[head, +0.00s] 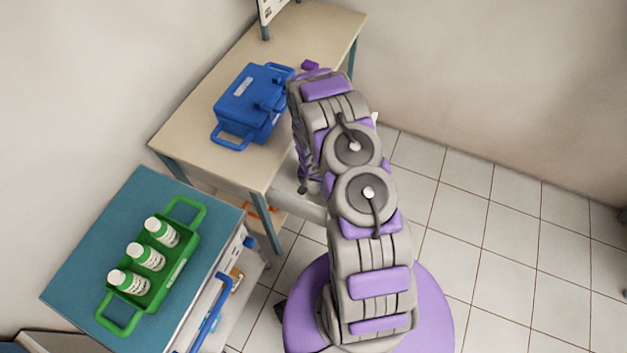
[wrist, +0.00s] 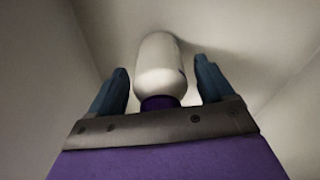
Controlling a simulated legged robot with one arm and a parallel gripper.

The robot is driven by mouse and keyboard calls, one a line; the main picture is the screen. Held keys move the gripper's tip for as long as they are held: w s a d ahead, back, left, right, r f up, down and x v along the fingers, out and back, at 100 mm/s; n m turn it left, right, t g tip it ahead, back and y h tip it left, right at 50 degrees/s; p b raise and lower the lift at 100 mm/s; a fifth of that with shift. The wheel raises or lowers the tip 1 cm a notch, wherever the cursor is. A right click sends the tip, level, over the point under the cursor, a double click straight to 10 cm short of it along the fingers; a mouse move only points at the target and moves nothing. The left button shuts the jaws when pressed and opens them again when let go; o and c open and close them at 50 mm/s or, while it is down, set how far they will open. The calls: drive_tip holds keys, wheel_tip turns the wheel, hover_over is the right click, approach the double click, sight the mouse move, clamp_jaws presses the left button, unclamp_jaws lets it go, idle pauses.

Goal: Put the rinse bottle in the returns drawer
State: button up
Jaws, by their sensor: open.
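A white rinse bottle (wrist: 158,62) with a purple cap shows in the wrist view, between the two dark blue fingers of my gripper (wrist: 163,80). The fingers are open, with a gap on each side of the bottle. Pale walls or panels meet around the bottle, like the inside of a drawer, and it casts a soft shadow there. In the head view a pale open drawer (head: 312,209) sticks out under the beige table, partly behind my arm. My arm hides the bottle and most of my gripper in that view. No drawer label is readable.
The beige table (head: 185,135) bears a blue case (head: 246,105). A blue handle (head: 210,315) is on the cart's side. Tiled floor at right is clear.

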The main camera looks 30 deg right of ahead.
drive_tip(key=r+p, duration=0.2)
drive_tip(key=r, duration=0.2)
drive_tip(key=r+p, duration=0.2)
drive_tip(key=r, duration=0.2)
drive_tip(key=s+a+r+p, duration=0.1)
drive_tip(key=r, duration=0.3)
drive_tip(key=shift+p, duration=0.4)
drive_tip(key=s+a+r+n+y, duration=0.1)
drive_tip(key=a+r, duration=0.3)
drive_tip(key=r, duration=0.5)
drive_tip(key=s+a+r+n+y, duration=0.1)
drive_tip(key=a+r+n, duration=0.1)
drive_tip(key=a+r, duration=0.5)
drive_tip(key=s+a+r+n+y, duration=0.1)
drive_tip(key=a+r+y, duration=0.1)
drive_tip(key=r, duration=0.9)
drive_tip(key=s+a+r+n+g, duration=0.1)
drive_tip(key=s+a+r+n, duration=0.25)
drive_tip(key=s+r, duration=0.8)
drive_tip(key=s+d+r+g+h, duration=0.1)
drive_tip(key=s+r, duration=0.1)
drive_tip(key=s, duration=0.6)
drive_tip(key=s+d+r+h, duration=0.2)
drive_tip(key=s, duration=0.7)
drive_tip(key=shift+d+n+g, duration=0.15)
drive_tip(key=shift+n+g, duration=0.2)
drive_tip(key=shift+g, duration=0.05)
drive_tip(key=shift+w, duration=0.1)
